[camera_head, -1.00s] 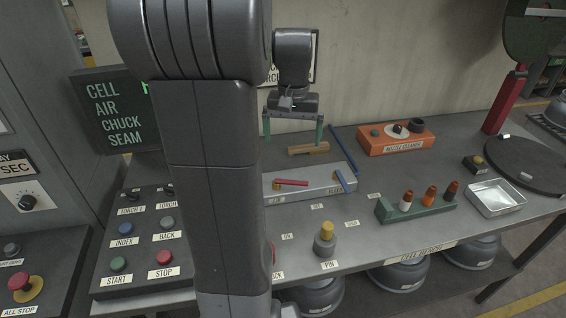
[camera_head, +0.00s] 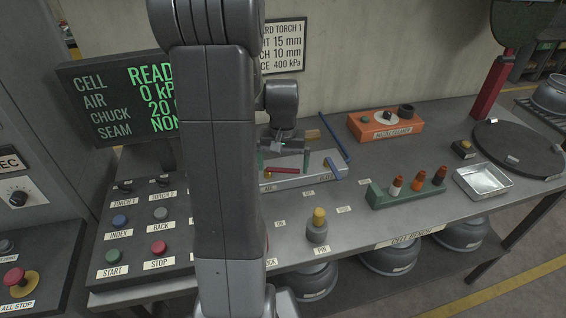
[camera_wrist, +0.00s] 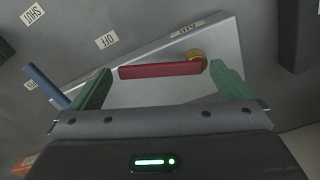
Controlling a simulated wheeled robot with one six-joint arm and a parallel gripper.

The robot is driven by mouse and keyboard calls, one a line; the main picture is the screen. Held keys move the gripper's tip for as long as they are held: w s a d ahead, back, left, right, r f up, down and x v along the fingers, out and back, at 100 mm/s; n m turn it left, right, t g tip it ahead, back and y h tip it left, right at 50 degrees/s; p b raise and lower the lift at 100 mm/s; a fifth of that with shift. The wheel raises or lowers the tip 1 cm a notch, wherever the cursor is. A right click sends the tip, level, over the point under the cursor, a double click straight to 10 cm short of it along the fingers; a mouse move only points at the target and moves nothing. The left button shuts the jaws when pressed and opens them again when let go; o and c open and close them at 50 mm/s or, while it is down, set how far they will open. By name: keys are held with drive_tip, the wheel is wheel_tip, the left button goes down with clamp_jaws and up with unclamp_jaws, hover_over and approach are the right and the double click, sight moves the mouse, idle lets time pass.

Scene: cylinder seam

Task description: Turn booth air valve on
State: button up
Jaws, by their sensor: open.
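The air valve is a red lever (camera_wrist: 160,70) on a brass pivot (camera_wrist: 196,62), mounted on a light grey block (camera_wrist: 140,97) labelled AIR. In the wrist view the lever lies between the two green fingers of my gripper (camera_wrist: 155,88), which is open. Contact with the fingers cannot be told. In the head view my gripper (camera_head: 284,162) is over the left end of the block, and the red lever (camera_head: 290,171) shows just below it. A blue lever (camera_head: 335,168) stands at the block's right end and also shows in the wrist view (camera_wrist: 45,85).
The display (camera_head: 125,100) reads AIR 0 kPa. A pin (camera_head: 318,226), a green rack (camera_head: 405,192), a tray (camera_head: 483,181) and an orange nozzle cleaner (camera_head: 385,126) stand on the bench.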

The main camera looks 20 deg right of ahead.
drive_tip(key=c, duration=1.2)
drive_tip(key=shift+c, duration=0.2)
drive_tip(key=m, duration=0.1)
drive_tip(key=s+m, duration=0.1)
drive_tip(key=m, duration=0.1)
drive_tip(key=shift+a+b, duration=0.35)
drive_tip(key=m, duration=0.2)
drive_tip(key=s+a+m, duration=0.1)
drive_tip(key=m, duration=0.2)
drive_tip(key=a+m, duration=0.1)
drive_tip(key=m, duration=0.1)
drive_tip(key=shift+s+a+m+b, duration=0.1)
drive_tip(key=shift+s+m+b, duration=0.1)
drive_tip(key=shift+m+b, duration=0.15)
drive_tip(key=shift+a+m, duration=0.35)
drive_tip(key=shift+m, duration=0.5)
drive_tip(key=shift+a+m, duration=0.3)
drive_tip(key=shift+m, duration=0.5)
